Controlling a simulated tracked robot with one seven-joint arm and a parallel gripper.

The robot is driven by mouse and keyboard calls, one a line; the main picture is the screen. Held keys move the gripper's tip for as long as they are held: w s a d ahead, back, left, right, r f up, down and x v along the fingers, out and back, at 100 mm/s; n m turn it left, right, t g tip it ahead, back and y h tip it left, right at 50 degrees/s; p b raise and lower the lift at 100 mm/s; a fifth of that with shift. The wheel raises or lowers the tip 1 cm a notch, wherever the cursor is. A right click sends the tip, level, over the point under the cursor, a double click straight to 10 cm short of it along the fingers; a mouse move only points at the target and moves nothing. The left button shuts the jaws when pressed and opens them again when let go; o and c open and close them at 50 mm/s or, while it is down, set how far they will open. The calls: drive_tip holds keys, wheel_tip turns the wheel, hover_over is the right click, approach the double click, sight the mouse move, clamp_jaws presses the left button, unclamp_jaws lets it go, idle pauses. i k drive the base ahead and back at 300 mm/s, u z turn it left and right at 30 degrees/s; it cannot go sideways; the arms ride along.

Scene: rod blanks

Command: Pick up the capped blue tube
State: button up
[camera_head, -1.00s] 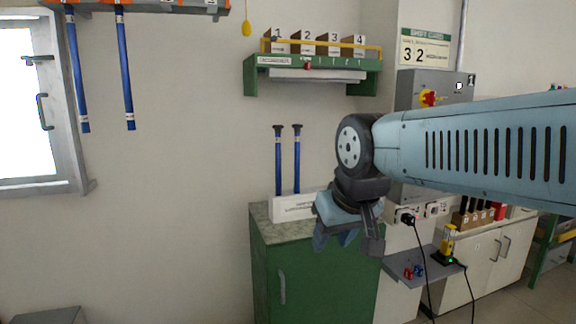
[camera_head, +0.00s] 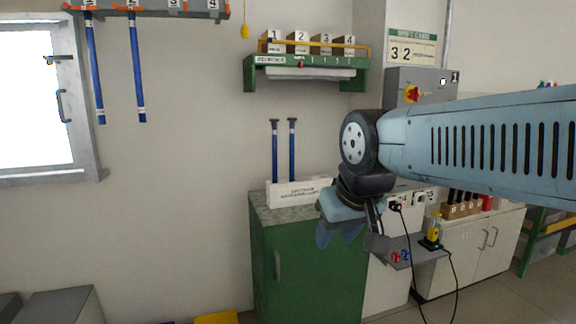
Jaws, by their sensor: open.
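Two blue tubes with dark caps stand upright in a white labelled holder (camera_head: 297,193) on the green cabinet. The left capped blue tube (camera_head: 275,155) and the right capped blue tube (camera_head: 292,155) are close side by side. Two more blue tubes, the left (camera_head: 95,75) and the right (camera_head: 137,75), hang from the rack at the upper left; dark caps do not show on them. My gripper (camera_head: 348,238) points down in front of the cabinet's right side, apart from the standing tubes, to their right and lower. It is open, and nothing shows between its fingers.
The green cabinet (camera_head: 300,270) has a speckled top. A green shelf (camera_head: 310,62) with numbered boxes is on the wall above the tubes. The hanging rack (camera_head: 150,7) is at upper left beside a window (camera_head: 35,95). A grey box (camera_head: 62,306) stands at lower left.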

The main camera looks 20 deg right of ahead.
sight(292, 120)
drive_tip(key=k, duration=0.9)
drive_tip(key=z, duration=0.25)
drive_tip(key=i, duration=0.65)
drive_tip(key=z, duration=0.4)
drive_tip(key=i, duration=1.8)
drive_tip(key=u, duration=0.65)
